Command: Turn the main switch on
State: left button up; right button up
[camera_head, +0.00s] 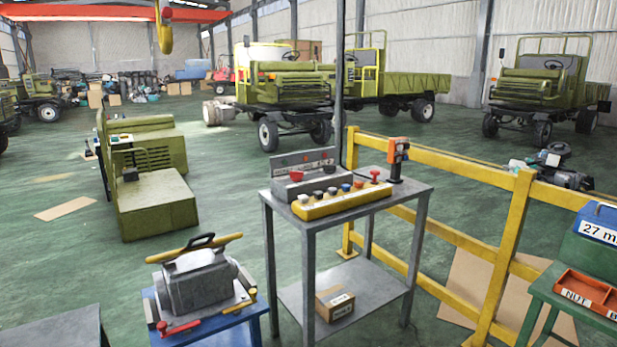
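A grey metal table (283,203) stands in the middle of the camera_head view. On it is a grey control box (283,189) with a red knob (297,177) on top and an upright dark panel behind it; its lettering is too small to read. In front lies a yellow button box (340,203) with several coloured buttons and a red mushroom button (375,174) at its right end. I cannot tell for certain which control is the main switch or how it is set. Neither of my grippers is in view.
An orange and black device (397,158) stands at the table's back right corner. A yellow railing (455,238) runs behind. A blue stand (240,331) with a grey machine part (193,285) is at the left; a green bench (566,299) with a red tray is at the right.

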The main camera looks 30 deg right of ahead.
aim_at(296, 175)
jog(key=i+l+z, duration=0.15)
jog(key=l, duration=0.3)
jog(key=i+l+z, duration=0.2)
jog(key=i+l, duration=0.15)
jog(key=i+l+z, duration=0.15)
jog(key=i+l, duration=0.15)
jog(key=l, duration=0.2)
